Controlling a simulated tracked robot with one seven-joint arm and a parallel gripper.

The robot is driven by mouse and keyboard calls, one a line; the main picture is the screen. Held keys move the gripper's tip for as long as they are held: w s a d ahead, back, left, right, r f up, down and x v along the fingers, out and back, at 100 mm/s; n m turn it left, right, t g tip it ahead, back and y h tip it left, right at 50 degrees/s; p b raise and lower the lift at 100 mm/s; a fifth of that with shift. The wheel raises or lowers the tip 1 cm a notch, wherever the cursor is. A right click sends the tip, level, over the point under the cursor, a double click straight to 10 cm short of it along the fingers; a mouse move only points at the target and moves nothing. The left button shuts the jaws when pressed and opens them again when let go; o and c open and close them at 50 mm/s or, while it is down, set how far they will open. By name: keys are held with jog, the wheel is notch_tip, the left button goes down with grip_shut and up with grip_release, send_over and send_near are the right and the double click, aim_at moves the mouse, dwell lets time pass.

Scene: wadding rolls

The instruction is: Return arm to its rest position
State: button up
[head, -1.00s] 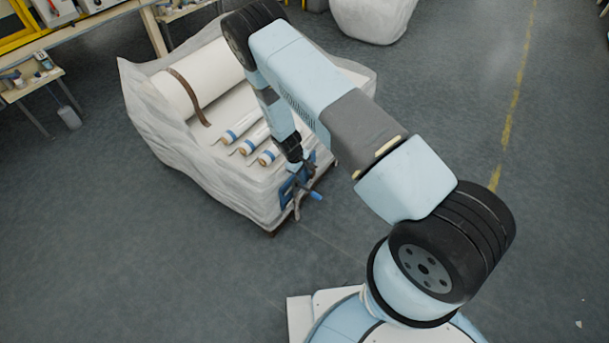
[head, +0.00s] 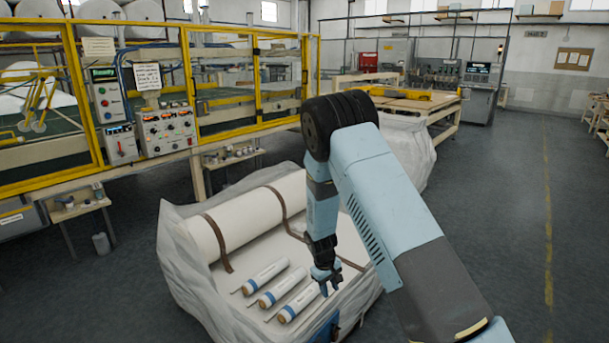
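My gripper (head: 331,288) hangs at the end of my blue and black arm, pointing down over the right part of a wrapped bed. It is small in the head view. Its two fingers look apart, with nothing seen between them. Three small white rolls with blue bands, a far one (head: 265,275), a middle one (head: 281,287) and a near one (head: 300,301), lie side by side to its left. A large white wadding roll (head: 250,218) lies behind them. My raised arm covers the bed's right side.
The bed's crumpled white plastic wrapping (head: 187,268) stands up around its sides. Brown straps (head: 217,243) cross the large roll. A yellow-framed machine (head: 225,80) stands behind, with a control panel (head: 165,130). Open grey floor (head: 500,220) lies to the right.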

jog(key=s+d+r+m+t+y, duration=0.1)
jog(key=s+d+r, duration=0.2)
jog(key=r, duration=0.8)
jog(key=s+d+r+m, duration=0.2)
jog(key=s+d+r, duration=0.1)
jog(key=r, duration=0.8)
jog(key=s+d+r+m+t+y, duration=0.1)
jog(key=s+d+r, duration=0.2)
jog(key=r, duration=0.9)
jog(key=s+d+r+m+t, duration=0.1)
jog(key=s+d+r, duration=0.2)
jog(key=s, duration=1)
jog(key=s+d+r+m+t, duration=0.2)
jog(key=s+d+r, duration=0.1)
jog(key=s+r, duration=0.7)
jog(key=s, duration=0.2)
jog(key=shift+s+r, duration=0.15)
jog(key=shift+s, duration=0.25)
